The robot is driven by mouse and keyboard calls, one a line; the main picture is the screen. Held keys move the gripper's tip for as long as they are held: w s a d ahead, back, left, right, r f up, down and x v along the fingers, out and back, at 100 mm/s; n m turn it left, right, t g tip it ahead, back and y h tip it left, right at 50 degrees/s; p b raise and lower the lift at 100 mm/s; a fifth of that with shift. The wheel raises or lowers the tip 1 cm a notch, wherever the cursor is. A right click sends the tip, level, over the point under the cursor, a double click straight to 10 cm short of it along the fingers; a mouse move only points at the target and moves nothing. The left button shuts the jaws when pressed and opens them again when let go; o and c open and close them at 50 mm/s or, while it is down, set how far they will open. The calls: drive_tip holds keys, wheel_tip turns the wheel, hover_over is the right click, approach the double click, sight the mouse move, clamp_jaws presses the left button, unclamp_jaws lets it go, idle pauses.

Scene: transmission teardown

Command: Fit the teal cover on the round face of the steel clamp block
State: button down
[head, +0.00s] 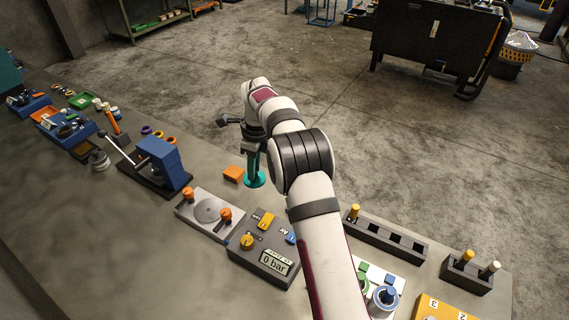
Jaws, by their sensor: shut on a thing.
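The teal cover (255,181) is a round flanged piece with a narrower upright part. My gripper (252,158) points down and is shut on that upright part. The arm hides some of the fingers. The steel clamp block (188,208) is a light grey plate left of and nearer than the cover. Its round face (208,210) is bare and lies between two orange-topped clamps (225,215). The cover is apart from the block, to its upper right in the picture. I cannot tell whether the cover touches the table.
An orange block (233,173) is beside the cover. A blue press (161,161) with a lever stands left of the clamp block. A grey gauge box (270,262) reading 0 bar is at its near right. A dark slotted rack (385,238) stands right of my arm.

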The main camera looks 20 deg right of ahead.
drive_tip(key=s+a, duration=0.2)
drive_tip(key=a, duration=1.1)
hover_over(207, 209)
drive_tip(key=shift+s+d+f, duration=0.15)
drive_tip(key=shift+f, duration=1.35)
drive_tip(key=shift+s+d+f, duration=0.1)
drive_tip(key=shift+d+f, duration=0.05)
drive_tip(key=shift+f, duration=1.3)
drive_tip(key=shift+f, duration=0.25)
drive_tip(key=shift+c, duration=1.1)
unclamp_jaws()
wheel_tip(207, 209, up, 7)
